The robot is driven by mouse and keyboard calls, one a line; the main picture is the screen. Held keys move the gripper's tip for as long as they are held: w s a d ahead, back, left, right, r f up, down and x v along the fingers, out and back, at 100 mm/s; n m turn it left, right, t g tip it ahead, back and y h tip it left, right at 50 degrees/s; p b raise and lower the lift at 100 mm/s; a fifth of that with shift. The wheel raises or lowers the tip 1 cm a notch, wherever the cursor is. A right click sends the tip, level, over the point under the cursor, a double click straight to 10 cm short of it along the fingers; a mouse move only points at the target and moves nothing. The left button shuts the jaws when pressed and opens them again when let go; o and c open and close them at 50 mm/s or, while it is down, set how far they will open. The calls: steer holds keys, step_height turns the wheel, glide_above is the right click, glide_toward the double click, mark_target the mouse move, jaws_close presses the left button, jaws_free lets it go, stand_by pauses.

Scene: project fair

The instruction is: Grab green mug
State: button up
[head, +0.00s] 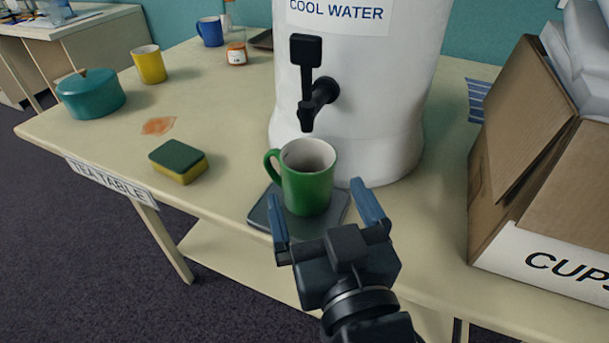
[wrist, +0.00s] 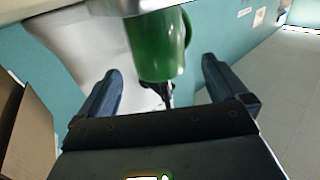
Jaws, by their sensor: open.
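The green mug (head: 307,182) stands upright on a dark flat tray (head: 266,212), below the black tap of the water dispenser. Its handle points left in the head view. My gripper (head: 324,212) is open, with its two blue fingers spread at the near side of the mug. In the wrist view the mug (wrist: 157,45) shows upside down beyond my open fingers (wrist: 160,88), roughly centred between them. No contact with the mug is visible.
The white dispenser (head: 385,110) stands right behind the mug. A cardboard cups box (head: 535,150) is at the right. A sponge (head: 178,161), teal pot (head: 90,94), yellow mug (head: 150,65), blue mug (head: 210,31) and small jar (head: 236,54) are left on the table (head: 225,105).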

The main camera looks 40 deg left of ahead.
mark_target(316, 177)
steer(key=x, duration=0.5)
steer(key=shift+w+a+r+p, duration=0.15)
steer(key=shift+w+a+p, duration=0.05)
steer(key=shift+w+p, duration=0.2)
steer(key=shift+c, duration=0.2)
steer(key=shift+s, duration=0.1)
steer(key=c, duration=1.3)
steer(key=shift+c, duration=0.2)
steer(key=shift+r, duration=0.15)
steer(key=shift+r, duration=0.6)
steer(key=b+v, duration=0.1)
steer(key=v, duration=1.6)
steer(key=shift+s+d+b, duration=0.2)
steer(key=shift+d+b, duration=0.15)
steer(key=shift+b, duration=0.05)
steer(key=shift+r, duration=0.1)
